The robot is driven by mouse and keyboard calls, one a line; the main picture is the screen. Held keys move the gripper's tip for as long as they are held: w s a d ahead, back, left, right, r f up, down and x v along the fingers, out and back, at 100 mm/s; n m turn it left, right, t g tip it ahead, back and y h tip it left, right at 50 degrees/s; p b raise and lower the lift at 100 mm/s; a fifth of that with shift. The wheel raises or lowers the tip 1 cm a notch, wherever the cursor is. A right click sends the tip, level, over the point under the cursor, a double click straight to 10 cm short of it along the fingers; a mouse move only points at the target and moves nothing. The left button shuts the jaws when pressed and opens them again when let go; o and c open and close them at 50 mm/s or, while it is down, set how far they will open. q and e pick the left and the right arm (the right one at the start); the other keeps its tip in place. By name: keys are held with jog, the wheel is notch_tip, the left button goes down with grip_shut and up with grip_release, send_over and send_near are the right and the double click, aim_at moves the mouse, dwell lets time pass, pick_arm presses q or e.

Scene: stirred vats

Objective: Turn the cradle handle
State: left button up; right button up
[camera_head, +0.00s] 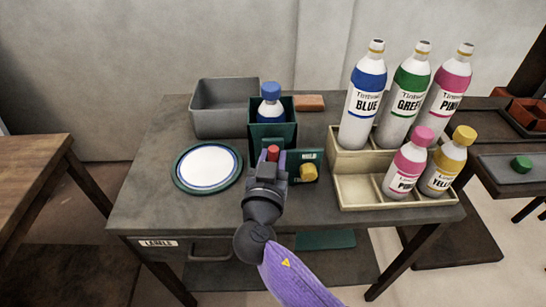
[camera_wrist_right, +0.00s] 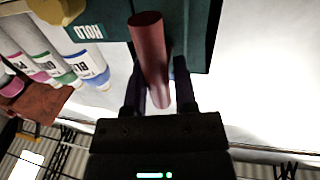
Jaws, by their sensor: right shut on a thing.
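The dark green cradle (camera_head: 260,132) stands on the table and holds a white bottle with a blue cap (camera_head: 270,103), which looks upright. The red cradle handle (camera_head: 272,152) sticks out at the cradle's front. My right gripper (camera_head: 270,168) is shut on this handle, with a finger on each side of it. In the right wrist view the red handle (camera_wrist_right: 150,48) passes between the two fingers (camera_wrist_right: 160,88), in front of the green cradle body (camera_wrist_right: 190,45). My left gripper is not in view.
A yellow knob (camera_head: 308,172) sits on the green panel close to the right of my gripper. A round white plate (camera_head: 209,167) and a grey bin (camera_head: 222,107) are to the left. A cream rack (camera_head: 372,158) of several bottles stands to the right.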

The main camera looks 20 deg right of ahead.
grip_shut()
